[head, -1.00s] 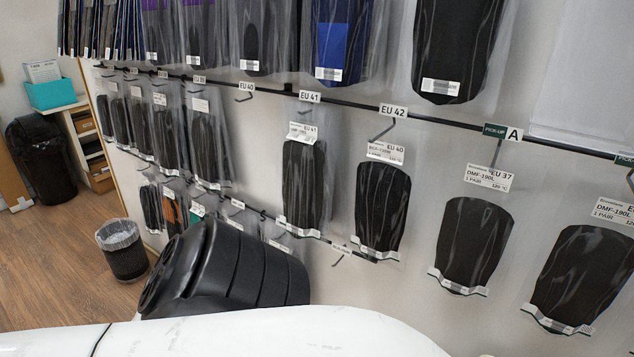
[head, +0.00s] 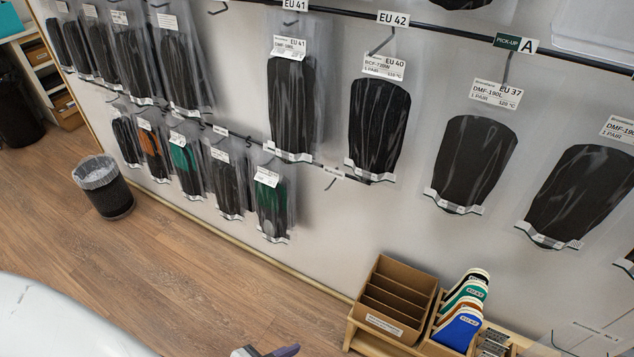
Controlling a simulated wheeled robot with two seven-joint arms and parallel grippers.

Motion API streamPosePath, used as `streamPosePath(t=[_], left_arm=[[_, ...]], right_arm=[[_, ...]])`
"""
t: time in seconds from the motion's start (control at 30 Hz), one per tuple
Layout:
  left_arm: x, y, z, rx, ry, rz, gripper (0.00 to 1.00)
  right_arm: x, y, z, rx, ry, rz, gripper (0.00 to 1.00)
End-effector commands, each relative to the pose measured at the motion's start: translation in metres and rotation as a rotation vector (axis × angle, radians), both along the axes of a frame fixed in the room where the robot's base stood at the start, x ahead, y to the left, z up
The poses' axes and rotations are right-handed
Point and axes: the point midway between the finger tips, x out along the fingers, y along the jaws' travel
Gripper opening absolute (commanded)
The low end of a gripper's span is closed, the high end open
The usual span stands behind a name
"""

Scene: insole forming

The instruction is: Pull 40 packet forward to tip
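The EU 40 packet (head: 378,125) is a clear bag with a black insole pair and a white label at its top. It hangs from the hook under the EU 42 tag (head: 393,19), on the upper black rail. The EU 41 packet (head: 292,105) hangs just to its left, and the EU 37 packet (head: 473,160) hangs to its right under the green PICK-UP A tag (head: 515,43).
A lower rail holds several more packets (head: 185,165). A cardboard divider box (head: 392,300) and colored insoles (head: 457,325) stand on a wooden shelf at bottom right. A bin (head: 107,190) stands on the floor.

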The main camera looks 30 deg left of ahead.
Motion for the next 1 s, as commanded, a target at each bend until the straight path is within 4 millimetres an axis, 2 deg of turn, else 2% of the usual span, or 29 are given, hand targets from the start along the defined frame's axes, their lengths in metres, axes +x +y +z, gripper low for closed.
streamPosePath(t=[0.17, 0.27, 0.37, 0.4, 0.43, 0.57, 0.6, 0.7, 0.83, 0.9, 1.0], left_arm=[[0.002, 0.0, 0.001, -0.001, -0.004, 0.0, 0.33], [0.009, 0.001, 0.005, -0.001, -0.019, 0.01, 0.5], [0.036, 0.005, 0.02, 0.003, -0.085, 0.035, 0.67], [0.054, 0.008, 0.03, 0.006, -0.13, 0.05, 0.73], [0.069, 0.01, 0.04, 0.007, -0.168, 0.063, 0.75], [0.141, 0.021, 0.098, 0.007, -0.37, 0.126, 0.75], [0.162, 0.023, 0.118, 0.005, -0.433, 0.142, 0.75], [0.203, 0.027, 0.167, -0.004, -0.577, 0.174, 0.75], [0.238, 0.03, 0.218, -0.018, -0.714, 0.195, 0.75], [0.248, 0.03, 0.235, -0.024, -0.758, 0.2, 0.75], [0.255, 0.03, 0.248, -0.026, -0.791, 0.202, 0.75]], right_arm=[[-0.001, 0.0, -0.001, -0.001, 0.003, 0.0, 0.31], [-0.001, 0.0, -0.001, -0.001, 0.004, 0.0, 0.31], [-0.001, 0.0, 0.001, 0.0, 0.004, 0.0, 0.31], [-0.002, 0.0, 0.002, 0.0, 0.004, 0.0, 0.31], [-0.001, 0.0, 0.003, -0.001, 0.004, -0.001, 0.31], [-0.002, -0.001, 0.006, 0.0, 0.002, -0.003, 0.31], [-0.002, -0.001, 0.007, 0.0, 0.002, -0.003, 0.31], [-0.002, -0.003, 0.007, 0.0, 0.005, -0.006, 0.31], [-0.004, -0.005, 0.006, -0.003, 0.011, -0.008, 0.31], [-0.005, -0.005, 0.005, -0.004, 0.014, -0.01, 0.31], [-0.005, -0.006, 0.005, -0.005, 0.014, -0.009, 0.31]])
